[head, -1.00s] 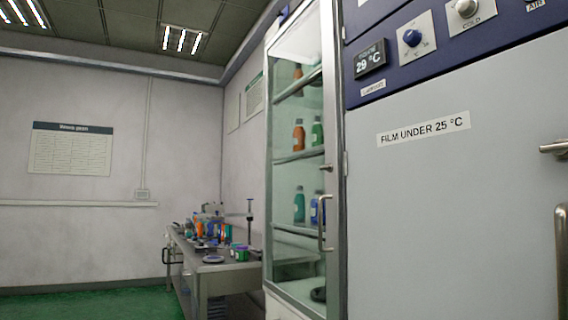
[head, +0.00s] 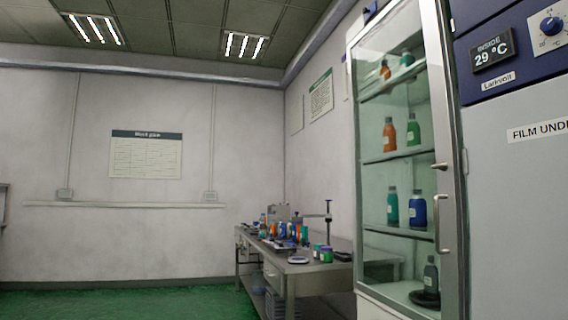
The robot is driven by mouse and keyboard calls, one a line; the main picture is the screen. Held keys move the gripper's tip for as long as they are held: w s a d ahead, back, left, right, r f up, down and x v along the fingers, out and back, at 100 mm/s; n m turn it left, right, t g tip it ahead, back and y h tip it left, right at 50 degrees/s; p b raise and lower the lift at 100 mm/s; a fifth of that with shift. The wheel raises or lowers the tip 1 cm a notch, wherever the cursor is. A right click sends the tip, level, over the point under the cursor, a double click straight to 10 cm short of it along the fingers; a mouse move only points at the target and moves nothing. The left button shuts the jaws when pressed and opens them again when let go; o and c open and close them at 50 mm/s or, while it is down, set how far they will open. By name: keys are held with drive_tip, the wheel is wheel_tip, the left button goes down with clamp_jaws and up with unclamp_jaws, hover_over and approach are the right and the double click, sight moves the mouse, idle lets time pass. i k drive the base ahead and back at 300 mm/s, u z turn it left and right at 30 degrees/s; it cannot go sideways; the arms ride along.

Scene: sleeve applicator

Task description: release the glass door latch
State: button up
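The tall glass-door cabinet (head: 352,150) stands at the right of the head view, its door shut in a grey metal frame. A small latch (head: 440,166) sits on the door's right frame, above a vertical bar handle (head: 437,225). The latch lies roughly level, pointing left; I cannot tell its exact setting. Behind the glass, shelves hold an orange bottle (head: 390,135), a blue bottle (head: 418,209) and several others. My gripper is not in view.
A workbench (head: 300,268) with bottles and tools stands left, beyond the glass cabinet. Green floor (head: 120,300) is open at the left.

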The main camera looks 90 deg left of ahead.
sight(443, 166)
drive_tip(key=u, duration=2.75)
drive_tip(key=k, duration=0.65)
drive_tip(key=u, duration=0.5)
drive_tip(key=k, duration=0.5)
drive_tip(key=z, duration=1)
drive_tip(key=i, duration=1.35)
drive_tip(key=u, duration=0.55)
drive_tip(key=i, duration=0.55)
drive_tip(key=u, duration=0.45)
